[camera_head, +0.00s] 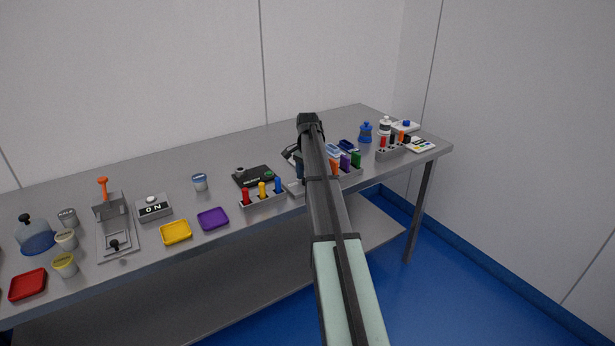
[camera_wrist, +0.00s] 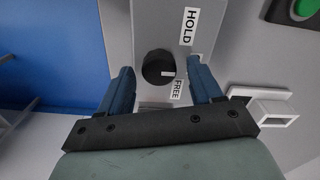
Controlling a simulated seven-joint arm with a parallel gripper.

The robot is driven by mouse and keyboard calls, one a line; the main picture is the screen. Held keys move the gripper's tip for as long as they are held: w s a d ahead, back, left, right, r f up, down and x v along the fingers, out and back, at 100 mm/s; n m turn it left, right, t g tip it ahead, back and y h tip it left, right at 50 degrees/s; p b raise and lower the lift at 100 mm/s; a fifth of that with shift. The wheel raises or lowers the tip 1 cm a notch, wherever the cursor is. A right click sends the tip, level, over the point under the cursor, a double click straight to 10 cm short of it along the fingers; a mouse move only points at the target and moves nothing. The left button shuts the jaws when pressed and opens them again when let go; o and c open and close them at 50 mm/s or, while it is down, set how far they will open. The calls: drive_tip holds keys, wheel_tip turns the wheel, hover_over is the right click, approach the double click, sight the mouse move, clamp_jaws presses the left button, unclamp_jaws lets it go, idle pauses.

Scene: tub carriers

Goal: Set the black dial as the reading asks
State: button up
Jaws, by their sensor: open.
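The black dial (camera_wrist: 157,68) sits on a grey box (camera_wrist: 150,20) in the wrist view. A short white mark on the dial points right, close to the "FREE" label (camera_wrist: 177,90). The "HOLD" label (camera_wrist: 188,27) is farther up the same box. My gripper (camera_wrist: 160,65) is open, with one blue finger on each side of the dial and a visible gap to it. In the head view my arm covers most of the area around my gripper, and I cannot make out the dial there.
A green button (camera_wrist: 303,9) and a white bracket (camera_wrist: 272,105) are right of the dial. On the table (camera_head: 155,165), a block with coloured pegs (camera_head: 262,200) stands left of my arm, and blue and white bottles (camera_head: 366,132) stand to the right. Blue floor shows beyond the table edge.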

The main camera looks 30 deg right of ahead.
drive_tip(key=c, duration=1.1)
drive_tip(key=shift+o, duration=0.2)
drive_tip(key=n, duration=0.4)
drive_tip(key=shift+w+n, duration=0.1)
drive_tip(key=shift+n, duration=0.3)
drive_tip(key=shift+w+a+n, duration=0.1)
drive_tip(key=shift+n, duration=2.5)
drive_tip(key=o, duration=1.1)
drive_tip(key=shift+c, duration=0.2)
